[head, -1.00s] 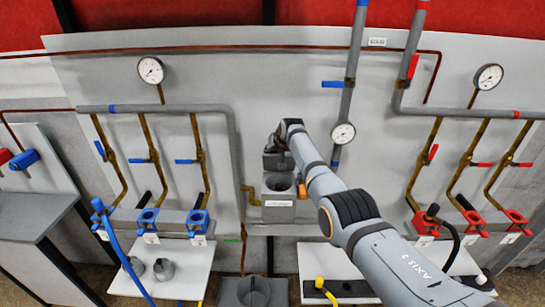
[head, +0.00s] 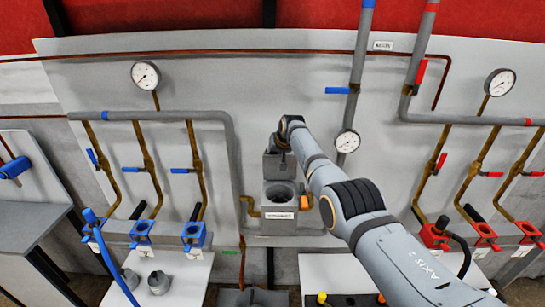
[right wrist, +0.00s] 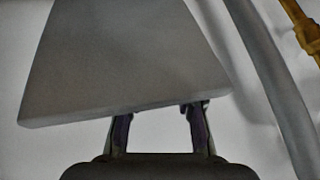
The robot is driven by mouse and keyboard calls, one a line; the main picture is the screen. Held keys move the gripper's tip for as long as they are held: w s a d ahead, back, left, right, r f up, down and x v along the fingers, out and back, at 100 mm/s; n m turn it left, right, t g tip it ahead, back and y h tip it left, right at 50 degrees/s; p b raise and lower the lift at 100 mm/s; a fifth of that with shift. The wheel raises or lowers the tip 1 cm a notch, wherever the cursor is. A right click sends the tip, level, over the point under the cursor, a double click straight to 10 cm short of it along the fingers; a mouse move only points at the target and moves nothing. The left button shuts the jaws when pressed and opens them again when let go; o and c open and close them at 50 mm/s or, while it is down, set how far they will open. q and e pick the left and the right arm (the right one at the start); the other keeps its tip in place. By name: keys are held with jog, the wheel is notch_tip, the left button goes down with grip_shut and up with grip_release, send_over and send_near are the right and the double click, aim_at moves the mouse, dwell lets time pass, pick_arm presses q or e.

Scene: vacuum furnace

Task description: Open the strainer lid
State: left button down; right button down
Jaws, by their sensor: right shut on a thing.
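The strainer (head: 280,215) is a grey box with a white label on its front, mounted low in the middle of the panel. Its round dark opening shows from above. The grey lid (head: 277,166) stands raised at the back of the opening, tilted up. My right gripper (head: 283,143) is at the lid's top edge, largely hidden by its own wrist. In the right wrist view my right gripper's fingers (right wrist: 160,108) are shut at the edge of the wide grey lid plate (right wrist: 130,60). My left gripper is out of view.
A small orange part (head: 305,202) sits at the strainer's right side. A gauge (head: 347,141) and a grey vertical pipe stand close to my right arm. Blue valves (head: 194,236) are at left, red ones (head: 484,235) at right. A white shelf (head: 185,275) lies below left.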

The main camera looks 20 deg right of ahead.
jog(key=shift+w+d+r, duration=0.2)
jog(key=shift+w+r, duration=0.05)
jog(key=shift+r, duration=0.35)
jog(key=c, duration=1.3)
grip_release()
jog(key=shift+c, duration=0.2)
jog(key=o, duration=0.4)
jog(key=shift+s+d, duration=0.15)
jog(key=shift+s, duration=0.2)
jog(key=shift+c, duration=0.2)
jog(key=shift+f, duration=0.2)
jog(key=shift+a, duration=0.2)
jog(key=shift+w, duration=0.1)
jog(key=v, duration=1.2)
jog(key=shift+d, duration=0.1)
